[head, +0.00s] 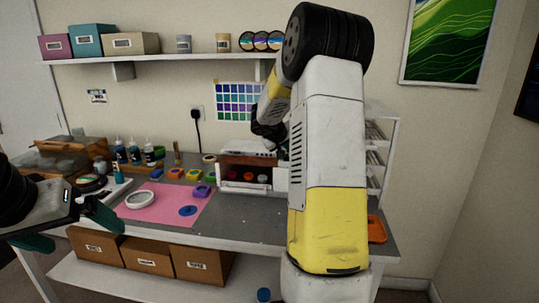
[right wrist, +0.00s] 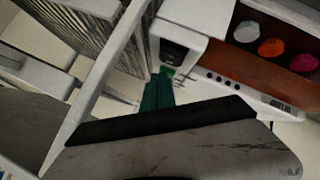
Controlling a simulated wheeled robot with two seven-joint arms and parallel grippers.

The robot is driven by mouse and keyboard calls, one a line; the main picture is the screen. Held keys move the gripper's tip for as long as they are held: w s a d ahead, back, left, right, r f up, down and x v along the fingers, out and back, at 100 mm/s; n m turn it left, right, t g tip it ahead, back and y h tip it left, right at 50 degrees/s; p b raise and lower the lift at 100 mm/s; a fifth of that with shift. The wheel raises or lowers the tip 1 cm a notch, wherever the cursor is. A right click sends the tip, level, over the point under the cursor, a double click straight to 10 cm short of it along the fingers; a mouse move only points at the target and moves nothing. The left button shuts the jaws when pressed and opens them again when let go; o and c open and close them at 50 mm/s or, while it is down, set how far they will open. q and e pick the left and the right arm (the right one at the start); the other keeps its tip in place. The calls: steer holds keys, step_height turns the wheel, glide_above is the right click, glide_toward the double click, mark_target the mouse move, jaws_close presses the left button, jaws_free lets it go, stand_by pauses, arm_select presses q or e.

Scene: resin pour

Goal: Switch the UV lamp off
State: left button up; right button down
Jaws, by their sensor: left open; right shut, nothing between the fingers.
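The UV lamp (head: 245,187) is a white box with a red-brown interior on the back of the workbench, partly hidden by my right arm. In the right wrist view, the lamp (right wrist: 245,93) shows a row of small dark dots on its white edge and coloured pieces inside. A white housing with a dark recess and a small green part (right wrist: 168,72) is at its side. My right gripper (right wrist: 161,82) is shut and empty, its teal tips at or very near the green part; contact cannot be told. My left gripper (head: 72,228) is open and empty at the left.
A pink mat (head: 165,213) on the bench holds a white ring (head: 139,199) and a blue piece (head: 187,211). Dark bottles (head: 135,152) and small coloured moulds stand behind it. A white rack (head: 383,140) and an orange tray (head: 377,229) are at the right. A shelf (head: 180,57) hangs above.

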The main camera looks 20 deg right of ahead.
steer(key=shift+r, duration=0.3)
steer(key=shift+s+a+r, duration=0.1)
steer(key=shift+s+r, duration=0.05)
steer(key=shift+r, duration=1.05)
steer(key=shift+s+a+r, duration=0.1)
steer(key=shift+s+r, duration=0.05)
steer(key=shift+r, duration=1)
